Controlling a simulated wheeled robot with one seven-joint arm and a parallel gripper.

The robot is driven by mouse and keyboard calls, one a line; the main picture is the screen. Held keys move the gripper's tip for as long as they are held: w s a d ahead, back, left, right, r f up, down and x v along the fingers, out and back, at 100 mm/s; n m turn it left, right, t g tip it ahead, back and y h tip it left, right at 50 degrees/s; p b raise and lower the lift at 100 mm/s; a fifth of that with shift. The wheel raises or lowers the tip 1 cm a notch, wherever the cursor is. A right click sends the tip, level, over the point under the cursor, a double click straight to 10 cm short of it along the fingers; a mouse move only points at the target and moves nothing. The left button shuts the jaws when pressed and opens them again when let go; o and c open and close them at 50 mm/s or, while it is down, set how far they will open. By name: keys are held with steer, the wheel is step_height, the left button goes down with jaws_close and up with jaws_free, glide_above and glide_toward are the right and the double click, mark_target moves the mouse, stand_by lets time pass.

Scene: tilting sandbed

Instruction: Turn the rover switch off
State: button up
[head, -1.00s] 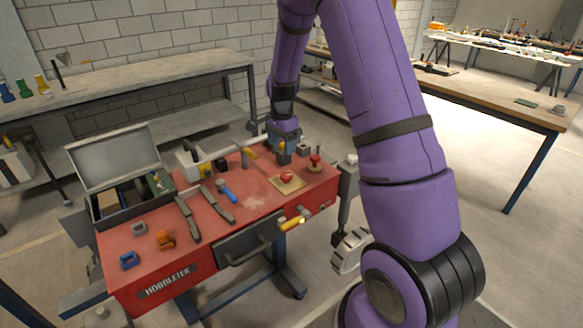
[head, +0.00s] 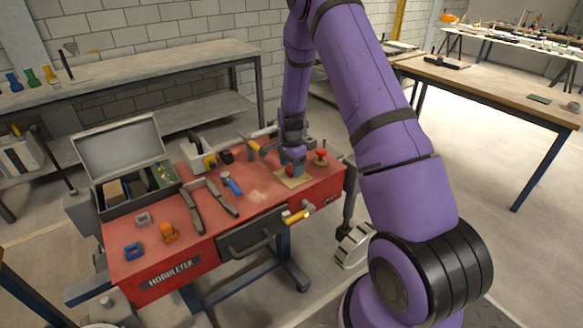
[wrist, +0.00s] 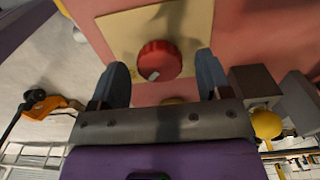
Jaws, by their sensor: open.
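A round red knob, seemingly the rover switch (wrist: 158,60), sits on a flat cream plate (wrist: 115,30) on the red bench top. In the head view the knob (head: 290,171) is partly hidden by my gripper, and the plate (head: 295,182) shows around it. A small light mark shows on the knob's edge in the wrist view. My gripper (wrist: 163,75) is open, with one blue-grey finger on each side of the knob. There seems to be a gap on both sides, with nothing gripped. My gripper (head: 291,166) is directly over the plate in the head view.
A second red knob (head: 320,154) stands on a round base just right of the plate. A yellow-ended handle (head: 297,216) juts from the bench front.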

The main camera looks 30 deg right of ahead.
steer(key=shift+f, duration=0.4)
steer(key=shift+c, duration=0.2)
steer(key=c, duration=0.9)
